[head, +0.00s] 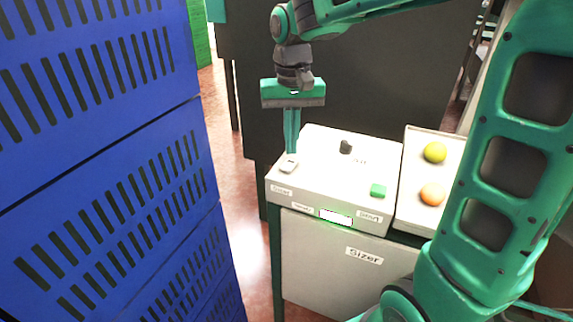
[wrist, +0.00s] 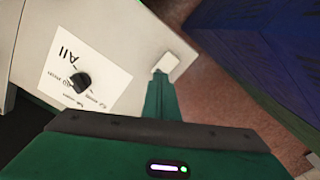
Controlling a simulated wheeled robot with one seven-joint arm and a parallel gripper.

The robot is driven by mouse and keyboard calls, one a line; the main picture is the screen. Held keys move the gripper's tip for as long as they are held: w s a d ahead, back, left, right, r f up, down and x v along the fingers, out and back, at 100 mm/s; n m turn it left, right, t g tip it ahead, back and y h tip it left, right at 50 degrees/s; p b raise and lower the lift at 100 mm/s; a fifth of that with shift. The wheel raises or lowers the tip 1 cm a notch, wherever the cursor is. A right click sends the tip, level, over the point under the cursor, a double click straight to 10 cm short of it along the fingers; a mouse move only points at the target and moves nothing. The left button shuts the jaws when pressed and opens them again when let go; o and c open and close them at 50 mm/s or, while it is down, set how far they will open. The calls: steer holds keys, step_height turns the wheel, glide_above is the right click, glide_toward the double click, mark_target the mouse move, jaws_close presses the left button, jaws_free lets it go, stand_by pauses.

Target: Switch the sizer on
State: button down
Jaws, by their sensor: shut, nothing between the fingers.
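The sizer (head: 345,262) is a white box-like machine with a sloped panel on top. A small white switch (head: 288,164) sits at the panel's left edge, above a small label; it also shows in the wrist view (wrist: 167,65). My gripper (head: 291,152) is shut and empty, pointing down with its fingertips right at this switch. In the wrist view the fingertips (wrist: 160,78) overlap the switch's near edge; I cannot tell whether they press it. A green button (head: 378,190) is at the panel's right. A black knob (head: 346,147) is at the back, beside printed markings (wrist: 62,50).
A small display (head: 336,217) on the front edge is lit. A tray (head: 408,165) right of the panel holds a yellow fruit (head: 435,152) and an orange one (head: 432,194). Stacked blue crates (head: 100,180) stand close on the left. Reddish floor shows between.

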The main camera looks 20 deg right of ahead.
mark_target(291, 162)
steer(key=shift+r, duration=2.3)
